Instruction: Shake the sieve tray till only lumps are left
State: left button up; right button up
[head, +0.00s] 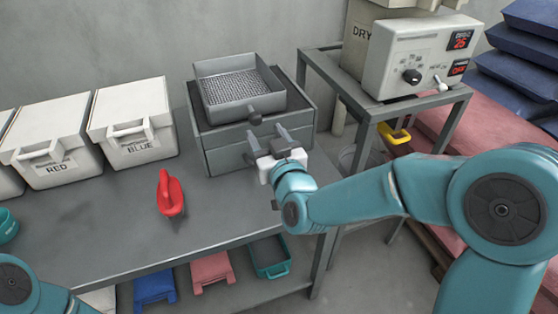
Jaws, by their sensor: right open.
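The grey sieve tray (280,97) sits on top of a dark grey box (220,155) at the back of the bench. Its mesh floor (232,87) shows a speckled grey surface; I cannot tell lumps from finer material.
A red scoop (170,194) lies on the bench (110,215). White bins labelled RED (50,145) and BLUE (133,125) stand left. A dryer control box (420,55) stands on a side table at right.

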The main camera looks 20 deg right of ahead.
jog(key=s+b, duration=0.1)
jog(key=s, duration=0.7)
jog(key=shift+s+d, duration=0.15)
jog(key=shift+s, duration=0.25)
dwell(0.4)
